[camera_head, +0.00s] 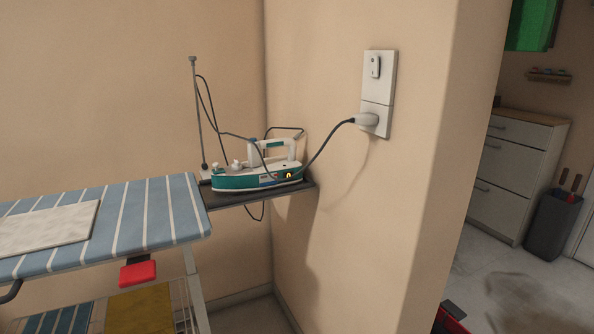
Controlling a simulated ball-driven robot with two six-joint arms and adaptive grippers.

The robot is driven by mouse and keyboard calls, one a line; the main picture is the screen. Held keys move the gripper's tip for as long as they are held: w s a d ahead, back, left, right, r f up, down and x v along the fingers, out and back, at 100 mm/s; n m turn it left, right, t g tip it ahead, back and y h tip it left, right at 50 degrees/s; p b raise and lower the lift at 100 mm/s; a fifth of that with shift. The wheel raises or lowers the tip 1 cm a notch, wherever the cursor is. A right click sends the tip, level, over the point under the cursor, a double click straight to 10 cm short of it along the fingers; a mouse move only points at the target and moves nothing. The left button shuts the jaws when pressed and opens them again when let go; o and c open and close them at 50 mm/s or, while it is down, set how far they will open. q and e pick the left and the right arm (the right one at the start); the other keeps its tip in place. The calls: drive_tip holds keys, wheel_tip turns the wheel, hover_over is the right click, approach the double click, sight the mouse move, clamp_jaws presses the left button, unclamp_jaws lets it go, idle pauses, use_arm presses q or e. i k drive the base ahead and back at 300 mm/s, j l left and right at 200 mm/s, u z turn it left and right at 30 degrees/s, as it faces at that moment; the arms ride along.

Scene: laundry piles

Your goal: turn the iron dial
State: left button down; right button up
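The iron (262,176), white with a teal body, rests on a dark shelf (245,196) at the end of the ironing board. Small white knobs (236,164) stand on its left part. A black patch with a small orange glowing mark (288,175) shows at its right end. I cannot tell for sure which part is the dial. A dark cord runs from the iron to a white plug (367,119) in the wall socket (377,94). Neither gripper is in view.
The blue striped ironing board (150,214) with a pale cloth (45,229) fills the left. A red piece (138,271) hangs below its edge. A thin pole (198,110) stands behind the iron. The wall corner lies close to the right. A red and dark object (451,320) shows at the bottom.

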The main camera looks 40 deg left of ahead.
sight(236, 166)
drive_tip(key=u, duration=1.55)
drive_tip(key=i+j+u, duration=0.2)
drive_tip(key=j+u, duration=0.2)
drive_tip(key=i+j+u, duration=0.2)
drive_tip(key=j+u, duration=0.2)
drive_tip(key=i+j+u, duration=0.2)
drive_tip(key=u, duration=0.2)
drive_tip(key=i+z, duration=0.1)
drive_tip(key=z, duration=1.7)
